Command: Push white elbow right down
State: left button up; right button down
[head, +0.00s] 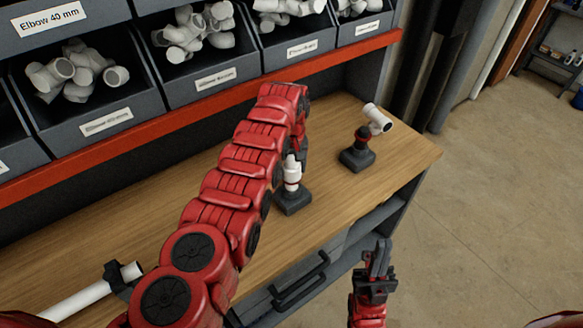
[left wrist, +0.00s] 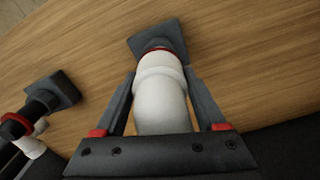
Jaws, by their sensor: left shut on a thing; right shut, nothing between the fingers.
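The white elbow (left wrist: 160,100) sits on a dark square-based stand (left wrist: 157,35). A thin red band shows between the elbow's collar and the stand. My left gripper (left wrist: 160,84) is shut on the elbow, one finger on each side. In the head view the elbow (head: 292,176) and its stand (head: 293,202) show on the bench just right of my left arm, which hides most of that gripper. My right gripper (head: 378,258) is shut and empty, in front of the bench's front edge at the lower right.
A white pipe (head: 85,300) lies in a dark holder at lower left. Grey bins (head: 95,125) of white fittings line the back above a red rail (head: 195,108).

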pick_arm(q)
jog(key=shift+f+b, duration=0.5)
jog(key=shift+f, duration=0.05)
jog(key=o, duration=1.4)
jog(key=shift+r, duration=0.2)
notch_tip(320, 180, up, 9)
jog(key=b, duration=0.3)
jog(key=shift+f, duration=0.2)
notch_tip(320, 180, up, 9)
jog(key=p, duration=0.6)
jog(key=shift+f+p, duration=0.15)
jog(key=shift+p, duration=0.2)
jog(key=shift+f, duration=0.1)
